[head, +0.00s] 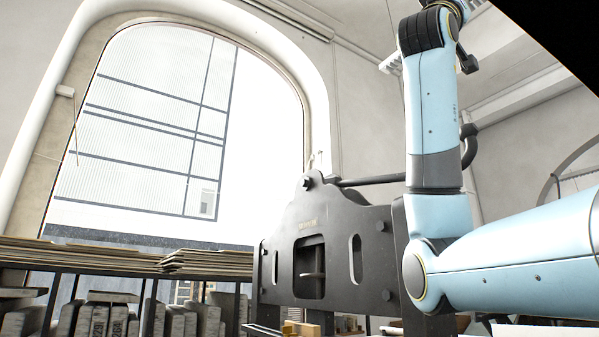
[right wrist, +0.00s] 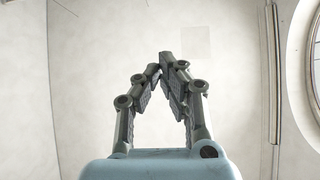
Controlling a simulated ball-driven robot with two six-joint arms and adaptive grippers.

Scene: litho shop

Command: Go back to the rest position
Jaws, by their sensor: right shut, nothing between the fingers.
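My right arm comes in from the right in the head view. It bends at the elbow and its forearm points straight up past the top edge. The right gripper itself is cut off there. In the right wrist view my right gripper (right wrist: 161,66) is shut and empty, its fingertips meeting in front of a bare pale wall. My left gripper is not in the head view.
A dark metal press (head: 335,247) stands behind my right arm. A rack of stone slabs (head: 95,318) with stacked boards (head: 205,262) on top runs along the lower left. A tall arched window (head: 165,130) is behind. The air at the upper middle is clear.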

